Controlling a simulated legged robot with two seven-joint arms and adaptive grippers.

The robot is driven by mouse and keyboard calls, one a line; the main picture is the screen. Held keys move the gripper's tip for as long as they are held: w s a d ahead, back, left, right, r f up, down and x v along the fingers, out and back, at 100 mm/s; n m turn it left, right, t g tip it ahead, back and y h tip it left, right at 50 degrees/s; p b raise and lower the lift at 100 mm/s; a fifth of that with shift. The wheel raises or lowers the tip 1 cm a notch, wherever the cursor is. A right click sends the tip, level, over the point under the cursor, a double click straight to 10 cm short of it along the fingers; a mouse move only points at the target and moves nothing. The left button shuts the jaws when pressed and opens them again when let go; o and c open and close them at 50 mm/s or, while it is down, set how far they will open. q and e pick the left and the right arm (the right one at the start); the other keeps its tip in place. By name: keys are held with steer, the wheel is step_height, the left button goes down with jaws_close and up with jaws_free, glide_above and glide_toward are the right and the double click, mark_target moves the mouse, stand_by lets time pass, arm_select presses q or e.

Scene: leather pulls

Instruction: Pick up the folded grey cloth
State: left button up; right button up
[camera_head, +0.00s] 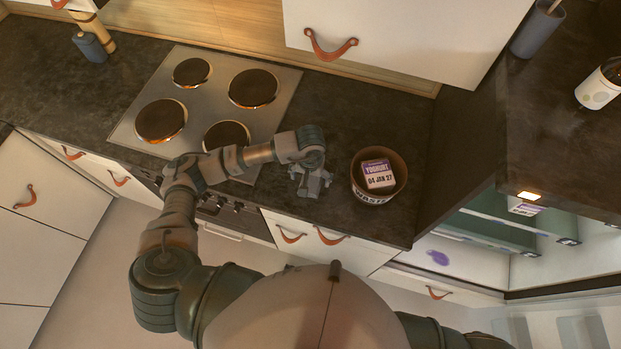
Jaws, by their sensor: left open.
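My left gripper (308,186) hangs over the dark worktop, between the hob and the waste bin. It is open and seen from above, with its wrist over part of it. I cannot make out a folded grey cloth apart from the grey gripper; the gripper and forearm hide the worktop beneath them. Whether the jaws are around anything or touching the worktop cannot be told. My right gripper is not in view; only part of that arm shows at the bottom right.
A round waste bin (360,190) with a yoghurt carton (379,174) in it stands just right of the gripper. The hob (215,78) with several plates lies left. A wall cupboard (400,25) overhangs the back. An open compartment (495,225) is at right.

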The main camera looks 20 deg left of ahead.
mark_target(311, 178)
arm_select(q)
steer(key=shift+c, duration=0.3)
steer(key=shift+d, duration=0.15)
steer(key=c, duration=1.1)
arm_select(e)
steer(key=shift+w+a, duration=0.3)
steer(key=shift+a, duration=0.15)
arm_select(q)
steer(key=shift+r, duration=0.1)
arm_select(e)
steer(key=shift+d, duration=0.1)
arm_select(q)
steer(key=shift+r, duration=0.5)
step_height(311, 178, up, 2)
steer(key=shift+r+b, duration=0.1)
steer(key=shift+b, duration=0.45)
steer(key=s+d+b, duration=0.1)
steer(key=s+d, duration=0.1)
steer(key=s, duration=0.2)
steer(key=s+d+r+b, duration=0.1)
steer(key=s+d, duration=0.2)
steer(key=s, duration=0.2)
steer(key=s+d+b, duration=0.1)
steer(key=s+d, duration=0.1)
steer(key=s, duration=0.3)
steer(key=shift+s+d+r, duration=0.1)
steer(key=shift+d+r, duration=0.25)
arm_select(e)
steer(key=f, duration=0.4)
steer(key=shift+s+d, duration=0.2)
